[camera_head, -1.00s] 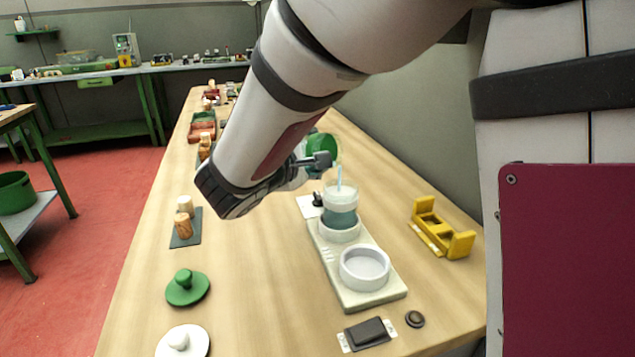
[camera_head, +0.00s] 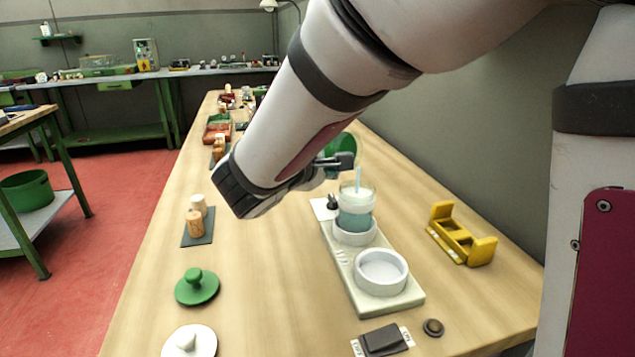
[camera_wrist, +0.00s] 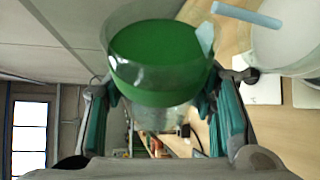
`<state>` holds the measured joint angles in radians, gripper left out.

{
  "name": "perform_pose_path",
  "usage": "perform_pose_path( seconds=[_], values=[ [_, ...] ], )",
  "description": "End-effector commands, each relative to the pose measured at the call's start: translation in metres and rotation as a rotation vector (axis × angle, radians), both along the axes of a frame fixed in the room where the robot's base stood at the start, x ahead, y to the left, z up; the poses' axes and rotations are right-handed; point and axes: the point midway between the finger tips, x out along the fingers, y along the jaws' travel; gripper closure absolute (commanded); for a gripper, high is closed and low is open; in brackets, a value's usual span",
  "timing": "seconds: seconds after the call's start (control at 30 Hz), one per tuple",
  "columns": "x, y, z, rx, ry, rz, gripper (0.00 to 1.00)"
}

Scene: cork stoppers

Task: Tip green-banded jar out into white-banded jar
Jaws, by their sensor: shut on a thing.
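My gripper (camera_head: 328,167) is shut on the green-banded jar (camera_head: 342,147), a clear vessel with a wide green band. The wrist view shows this jar (camera_wrist: 158,65) between both fingers (camera_wrist: 160,108). It is tipped over, above the white-banded jar (camera_head: 356,208). A thin pale blue stream (camera_head: 359,177) runs down into the white-banded jar, which stands upright and holds teal liquid in its lower part. In the wrist view the stream (camera_wrist: 247,15) leaves near the tipped jar's rim toward the whitish jar (camera_wrist: 292,45) at the right edge. The amount left in the tipped jar is unclear.
The white-banded jar stands in the rear ring of a cream stand (camera_head: 345,275); the front ring (camera_head: 381,270) is empty. A yellow cradle (camera_head: 461,235) is to the right. Green (camera_head: 197,287) and white (camera_head: 188,342) lids lie front left. Corks (camera_head: 196,217) stand on a dark mat.

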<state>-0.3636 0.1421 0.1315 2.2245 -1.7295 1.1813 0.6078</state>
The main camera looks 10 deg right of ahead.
Motion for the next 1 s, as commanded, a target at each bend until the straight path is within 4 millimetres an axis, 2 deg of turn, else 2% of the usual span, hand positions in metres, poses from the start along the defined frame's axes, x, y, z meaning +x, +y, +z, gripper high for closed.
perform_pose_path(
  seconds=[1.0],
  values=[
    [-0.0039,-0.0023,0.0043,0.039,-0.070,0.000,0.88]
  ],
)
